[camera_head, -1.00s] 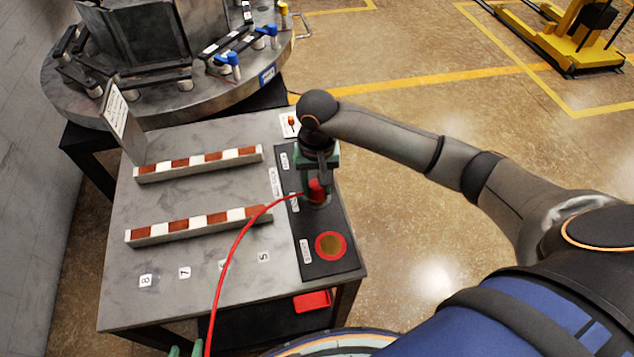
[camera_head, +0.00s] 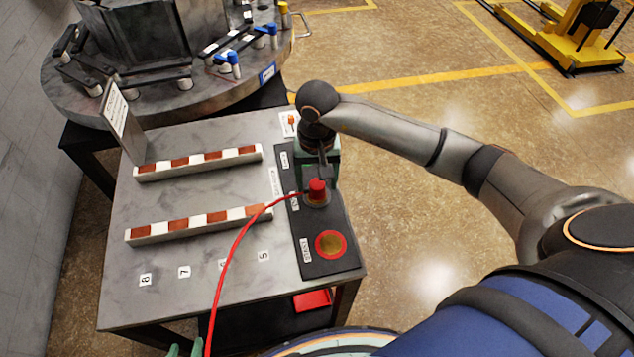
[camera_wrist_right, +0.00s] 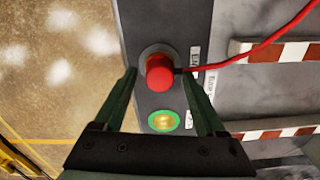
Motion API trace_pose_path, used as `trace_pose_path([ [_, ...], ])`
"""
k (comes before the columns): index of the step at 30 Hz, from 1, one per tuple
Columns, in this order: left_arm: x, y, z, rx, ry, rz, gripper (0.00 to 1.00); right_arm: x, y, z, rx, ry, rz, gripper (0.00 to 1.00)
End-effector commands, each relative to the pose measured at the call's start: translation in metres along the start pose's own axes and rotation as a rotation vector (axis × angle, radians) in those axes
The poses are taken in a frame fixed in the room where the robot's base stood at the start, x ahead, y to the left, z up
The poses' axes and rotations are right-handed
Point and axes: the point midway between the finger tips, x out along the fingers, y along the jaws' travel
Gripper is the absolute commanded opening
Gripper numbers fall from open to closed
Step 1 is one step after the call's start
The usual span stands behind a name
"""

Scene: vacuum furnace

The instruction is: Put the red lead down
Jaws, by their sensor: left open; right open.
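The red lead's plug (camera_head: 317,190) stands in a round holder on the black panel (camera_head: 330,268). Its red cable runs left and down out of the head view. In the right wrist view the plug (camera_wrist_right: 159,73) sits between and just beyond the fingertips. My right gripper (camera_wrist_right: 161,75) is open, with a finger on each side and gaps to the plug. In the head view the right gripper (camera_head: 318,172) is just behind the plug. Only the green tips of my left gripper (camera_head: 185,349) show at the bottom edge; it is open.
The black panel also has a red-ringed socket (camera_head: 331,244) nearer me and a green-ringed one (camera_wrist_right: 164,121) beyond the plug. Two red-and-white striped bars (camera_head: 198,163) lie on the grey table (camera_head: 190,195). A round metal furnace base (camera_head: 150,110) stands behind.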

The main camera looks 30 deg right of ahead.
Motion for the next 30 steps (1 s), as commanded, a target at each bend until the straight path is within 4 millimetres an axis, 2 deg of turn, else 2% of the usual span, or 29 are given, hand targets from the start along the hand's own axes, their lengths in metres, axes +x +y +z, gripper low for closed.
trace_pose_path([
  [9,0.005,-0.001,0.006,0.000,-0.001,0.000,0.50,-0.070,-0.001,-0.001,-0.001,0.006,-0.002,0.73],
  [15,0.007,-0.001,0.008,0.000,-0.001,0.000,0.50,-0.098,0.000,-0.001,0.001,0.002,0.000,0.73],
  [20,0.007,-0.001,0.008,0.000,-0.002,0.000,0.50,-0.106,0.000,0.000,0.001,0.000,0.001,0.73],
  [30,0.007,-0.001,0.008,0.000,-0.002,0.000,0.50,-0.106,0.000,0.000,0.001,0.000,0.001,0.73],
])
